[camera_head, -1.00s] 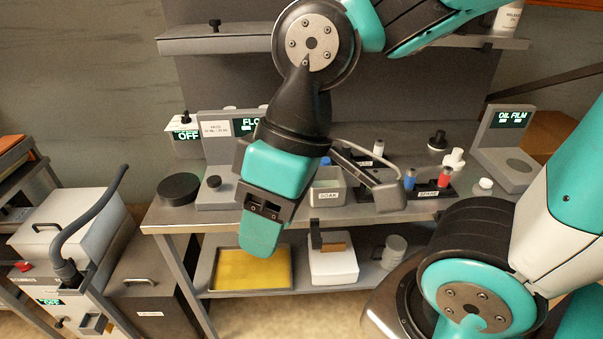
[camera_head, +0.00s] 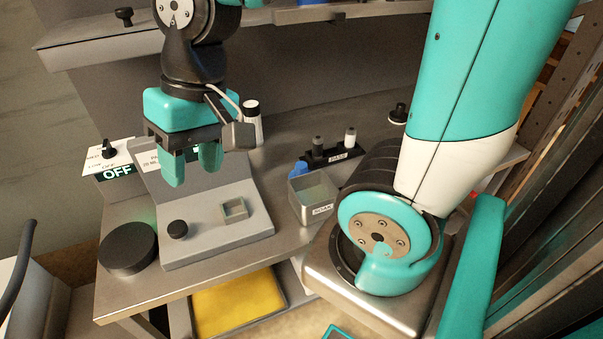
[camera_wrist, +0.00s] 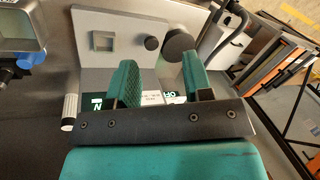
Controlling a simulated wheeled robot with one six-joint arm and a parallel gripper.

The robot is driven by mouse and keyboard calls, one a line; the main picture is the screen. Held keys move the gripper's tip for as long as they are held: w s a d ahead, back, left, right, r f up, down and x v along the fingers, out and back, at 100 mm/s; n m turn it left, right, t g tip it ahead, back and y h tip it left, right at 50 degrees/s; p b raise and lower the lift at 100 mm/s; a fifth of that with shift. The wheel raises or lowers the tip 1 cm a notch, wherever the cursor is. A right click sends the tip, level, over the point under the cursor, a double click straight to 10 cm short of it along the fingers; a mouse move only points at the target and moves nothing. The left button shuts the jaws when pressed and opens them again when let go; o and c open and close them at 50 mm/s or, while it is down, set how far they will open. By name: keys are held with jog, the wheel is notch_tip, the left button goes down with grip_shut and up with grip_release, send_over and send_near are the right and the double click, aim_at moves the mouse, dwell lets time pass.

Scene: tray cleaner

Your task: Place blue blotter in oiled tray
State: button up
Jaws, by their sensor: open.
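My gripper (camera_head: 191,163) is open with nothing between its teal fingers. It hangs above the grey station at the left of the bench, and its fingers also show in the wrist view (camera_wrist: 160,82). A small square tray (camera_head: 234,208) sits on that station, right of the fingers; it shows beyond them in the wrist view (camera_wrist: 103,41). I cannot tell whether it is oiled. A blue object (camera_head: 298,169), partly hidden behind the SOAK container (camera_head: 313,200), may be the blue blotter. Blue also shows beside the container in the wrist view (camera_wrist: 31,58).
A black round disc (camera_head: 128,248) stands left of the station, and a black knob (camera_head: 178,229) is on its base. A white bottle (camera_head: 252,125) stands behind. A rack (camera_head: 330,155) holds dark and white pieces. My own arm covers the right part of the bench.

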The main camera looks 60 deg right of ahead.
jog(key=w+d+f+m+h, duration=0.1)
jog(key=w+d+m, duration=0.2)
jog(key=d+m, duration=0.3)
jog(key=w+d+f+m+h, duration=0.1)
jog(key=w+d+f+m, duration=0.15)
jog(key=d+m, duration=0.3)
jog(key=m+h, duration=0.1)
jog(key=m, duration=1.3)
send_over(301, 165)
notch_tip(301, 165, down, 5)
jog(key=shift+g, duration=0.4)
notch_tip(301, 165, down, 10)
jog(key=shift+s+d+f+p, duration=0.1)
jog(key=shift+s+d+p, duration=0.05)
jog(key=shift+p, duration=0.25)
jog(key=shift+f+p, duration=0.6)
jog(key=shift+f, duration=2.4)
jog(key=c, duration=0.8)
jog(key=shift+o, duration=0.2)
jog(key=shift+r, duration=0.1)
